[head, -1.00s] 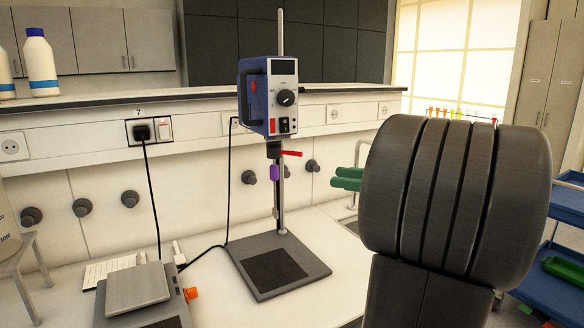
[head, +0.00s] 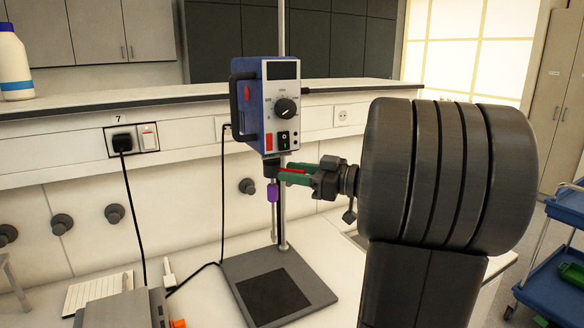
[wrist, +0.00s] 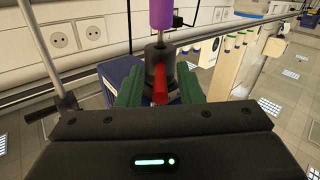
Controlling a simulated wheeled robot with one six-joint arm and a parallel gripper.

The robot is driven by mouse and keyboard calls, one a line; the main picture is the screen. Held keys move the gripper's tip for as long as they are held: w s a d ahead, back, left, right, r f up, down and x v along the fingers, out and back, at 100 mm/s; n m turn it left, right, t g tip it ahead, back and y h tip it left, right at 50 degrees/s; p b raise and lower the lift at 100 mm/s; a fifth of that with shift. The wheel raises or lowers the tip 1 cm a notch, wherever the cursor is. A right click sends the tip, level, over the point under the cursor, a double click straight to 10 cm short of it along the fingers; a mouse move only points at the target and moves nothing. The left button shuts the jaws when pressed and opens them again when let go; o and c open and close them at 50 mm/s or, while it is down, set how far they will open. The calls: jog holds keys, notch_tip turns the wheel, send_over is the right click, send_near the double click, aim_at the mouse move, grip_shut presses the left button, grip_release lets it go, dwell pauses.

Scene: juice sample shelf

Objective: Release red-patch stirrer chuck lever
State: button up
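The blue stirrer (head: 267,105) with a red patch (head: 247,93) on its side hangs on a vertical rod. Under it is a dark chuck (head: 271,168), which also shows in the wrist view (wrist: 158,55). A red lever (head: 291,171) sticks out from the chuck to the right. My gripper (head: 288,175) has green fingers and reaches in from the right at lever height. In the wrist view the lever (wrist: 160,88) lies between the two green fingers, with a gap on each side. The gripper is open around it. A purple piece (head: 273,192) hangs below the chuck.
The stirrer's base plate (head: 278,285) stands on the white bench. The support rod (head: 283,215) runs close behind the chuck. A balance (head: 120,308) is at the lower left. A socket (head: 122,142) with a plugged black cable is on the wall.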

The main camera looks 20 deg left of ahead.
jog(key=shift+a, duration=0.4)
grip_shut()
